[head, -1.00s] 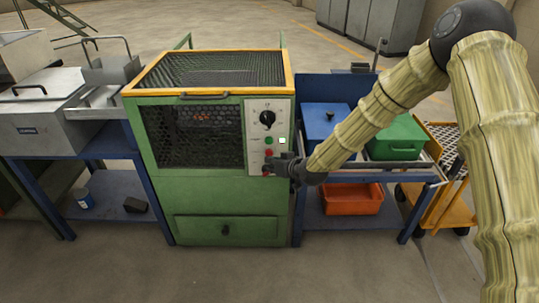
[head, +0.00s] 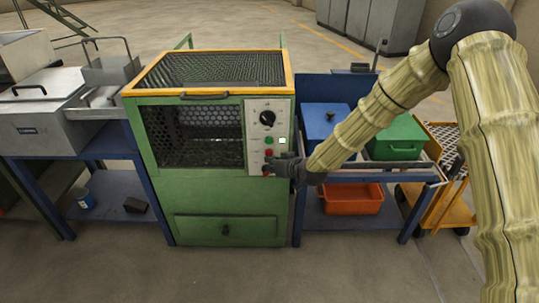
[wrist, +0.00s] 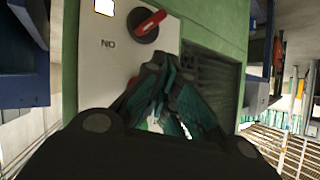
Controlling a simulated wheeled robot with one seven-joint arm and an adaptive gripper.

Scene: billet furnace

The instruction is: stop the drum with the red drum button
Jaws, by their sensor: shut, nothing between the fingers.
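The green furnace cabinet (head: 224,190) stands in the middle of the head view. Its pale control panel (head: 256,106) carries a black dial (head: 267,118), a green button (head: 269,141) and red buttons, one of them (head: 269,153) just above my gripper. The perforated drum (head: 208,116) shows behind the mesh front. My gripper (head: 270,166) is shut and empty at the lower part of the panel. In the wrist view its fingertips (wrist: 156,62) are close to the panel, beside a partly hidden red button (wrist: 132,82). I cannot tell whether they touch a button.
A blue bench with a blue box (head: 325,120), a green box (head: 396,140) and an orange bin (head: 352,200) stands to the right. A grey metal unit (head: 45,130) is on the left bench. The floor in front is clear.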

